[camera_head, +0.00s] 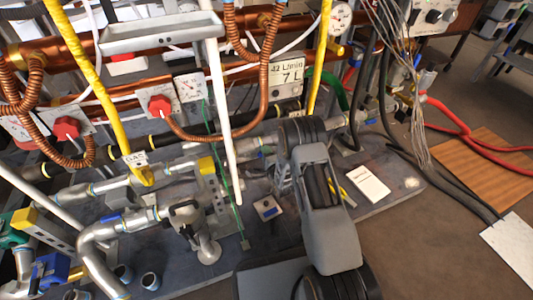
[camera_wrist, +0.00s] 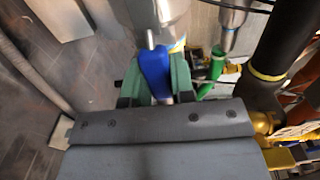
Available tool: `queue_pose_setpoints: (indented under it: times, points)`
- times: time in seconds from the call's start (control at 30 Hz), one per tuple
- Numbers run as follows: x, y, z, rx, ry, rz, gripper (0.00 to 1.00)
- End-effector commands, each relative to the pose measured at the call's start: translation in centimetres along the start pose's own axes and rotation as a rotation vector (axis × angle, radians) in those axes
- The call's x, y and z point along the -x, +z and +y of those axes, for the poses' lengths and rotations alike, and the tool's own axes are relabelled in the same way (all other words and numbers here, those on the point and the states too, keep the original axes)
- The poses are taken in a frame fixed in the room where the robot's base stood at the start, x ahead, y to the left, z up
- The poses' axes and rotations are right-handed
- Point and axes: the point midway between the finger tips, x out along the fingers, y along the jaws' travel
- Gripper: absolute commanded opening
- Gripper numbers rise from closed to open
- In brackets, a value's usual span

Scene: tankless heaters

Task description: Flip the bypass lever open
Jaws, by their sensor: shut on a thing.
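In the wrist view, a blue lever (camera_wrist: 154,68) sits at a silver metal pipe or valve body (camera_wrist: 155,16). My gripper (camera_wrist: 154,82) has its green fingers on either side of the lever and is shut on it. The lever's lower end is partly hidden between the fingers and behind the grey gripper body. No label on the lever is readable. In the head view, my arm reaches down among the pipes right of centre, and it hides the gripped lever.
A white pipe (camera_head: 222,110) stands upright left of my arm. Copper pipes, yellow hoses and red-knobbed valves (camera_head: 159,104) crowd the left and back. Dark cables and a red hose (camera_head: 455,125) run at the right.

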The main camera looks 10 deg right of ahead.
Motion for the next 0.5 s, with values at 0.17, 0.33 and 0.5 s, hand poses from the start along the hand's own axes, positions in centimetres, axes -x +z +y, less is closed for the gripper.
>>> queue_pose_setpoints:
  times: [0.17, 0.33, 0.5]
  points:
    - [-0.09, 0.00, -0.04, -0.004, -0.001, -0.001, 0.28]
    - [-0.04, -0.07, -0.01, -0.003, 0.000, 0.000, 0.44]
    - [-0.01, -0.07, 0.00, -0.002, 0.000, 0.000, 0.49]
